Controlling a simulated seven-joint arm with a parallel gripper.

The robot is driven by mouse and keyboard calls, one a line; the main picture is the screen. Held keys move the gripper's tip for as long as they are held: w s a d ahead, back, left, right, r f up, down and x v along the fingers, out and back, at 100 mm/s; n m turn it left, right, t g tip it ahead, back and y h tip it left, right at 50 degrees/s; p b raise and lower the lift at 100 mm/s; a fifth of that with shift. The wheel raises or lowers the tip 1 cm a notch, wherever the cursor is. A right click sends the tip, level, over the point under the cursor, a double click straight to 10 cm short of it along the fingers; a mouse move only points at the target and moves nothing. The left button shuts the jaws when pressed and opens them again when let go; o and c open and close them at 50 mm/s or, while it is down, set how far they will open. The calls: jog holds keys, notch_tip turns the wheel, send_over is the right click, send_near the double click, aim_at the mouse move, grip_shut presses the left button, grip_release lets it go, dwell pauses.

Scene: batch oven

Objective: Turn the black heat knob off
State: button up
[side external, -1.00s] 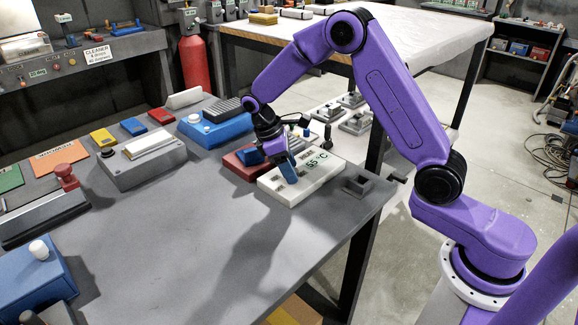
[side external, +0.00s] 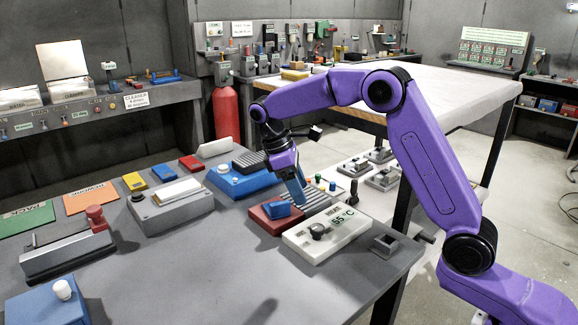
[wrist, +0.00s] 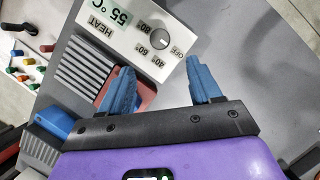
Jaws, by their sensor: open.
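The black heat knob (side external: 318,231) sits on top of a white box (side external: 300,247) with a green display reading about 55 °C. In the wrist view the knob (wrist: 158,40) is ringed by the labels 40, 60, 80 and OFF, with HEAT printed at the left. Which mark its pointer faces is too small to tell. My gripper (side external: 294,190) is above and behind the box, apart from the knob. Its two blue fingers (wrist: 160,82) are spread with nothing between them; the knob lies beyond the fingertips in the wrist view.
A ribbed grey piece (side external: 318,201) lies behind the box. A small grey square socket (side external: 384,245) is on its right.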

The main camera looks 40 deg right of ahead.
jog(key=v, duration=0.6)
dwell(0.3)
jog(key=s+a+f+n+t+y, duration=0.1)
jog(key=s+a+n+t, duration=0.2)
jog(key=s, duration=1.4)
jog(key=s+d+f+y, duration=0.1)
jog(key=s+d+f, duration=0.1)
jog(key=s, duration=0.7)
jog(key=s+d+f+y, duration=0.1)
jog(key=s+d+f, duration=0.2)
jog(key=s, duration=0.7)
jog(key=shift+f+y, duration=0.4)
jog(key=shift+f, duration=0.1)
